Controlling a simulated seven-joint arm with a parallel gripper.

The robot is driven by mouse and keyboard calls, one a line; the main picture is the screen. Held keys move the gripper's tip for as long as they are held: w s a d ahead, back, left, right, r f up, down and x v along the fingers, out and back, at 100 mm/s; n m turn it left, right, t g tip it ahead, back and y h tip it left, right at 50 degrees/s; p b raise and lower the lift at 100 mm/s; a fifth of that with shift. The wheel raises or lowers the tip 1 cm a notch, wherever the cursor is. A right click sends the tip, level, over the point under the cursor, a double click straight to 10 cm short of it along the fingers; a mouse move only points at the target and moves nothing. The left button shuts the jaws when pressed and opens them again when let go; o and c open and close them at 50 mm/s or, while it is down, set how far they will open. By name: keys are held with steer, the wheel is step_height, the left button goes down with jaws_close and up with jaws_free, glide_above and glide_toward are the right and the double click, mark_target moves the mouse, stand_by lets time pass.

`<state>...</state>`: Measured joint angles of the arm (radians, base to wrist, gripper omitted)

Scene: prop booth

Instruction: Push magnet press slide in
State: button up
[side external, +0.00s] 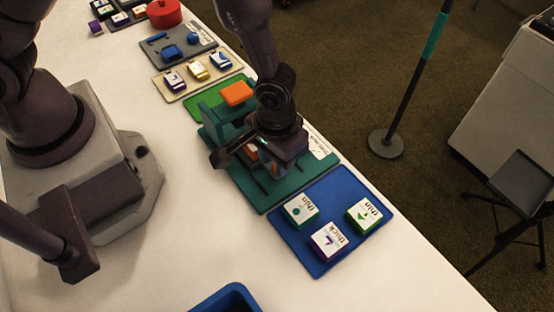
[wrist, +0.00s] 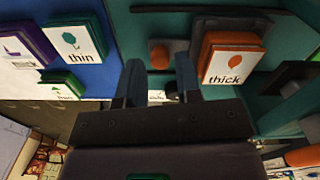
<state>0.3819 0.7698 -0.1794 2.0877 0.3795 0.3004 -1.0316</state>
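The magnet press appears to be the teal fixture (side external: 262,192) on the table, with a raised teal part carrying an orange block (side external: 236,93). My gripper (side external: 250,160) is low over this fixture and hides much of it. In the wrist view, my gripper's two fingers (wrist: 161,72) stand apart with a gap between them. An orange knob-like piece (wrist: 159,54) on a grey part shows just beyond the fingertips; it may be the slide. Beside it sits an orange-edged block labelled "thick" (wrist: 226,62). I cannot tell whether the fingers touch anything.
A blue mat (side external: 316,262) with "thin" and "thick" label blocks (side external: 328,240) lies in front of the fixture. Behind are a green mat (side external: 205,100), a beige tray (side external: 180,94), a grey tray (side external: 172,62) and a red pot (side external: 163,13). A blue bin (side external: 222,297) stands at the near edge.

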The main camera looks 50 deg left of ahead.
steer(key=shift+f, duration=0.8)
jaws_close()
steer(key=shift+a, duration=1.5)
jaws_free()
steer(key=shift+r, duration=0.1)
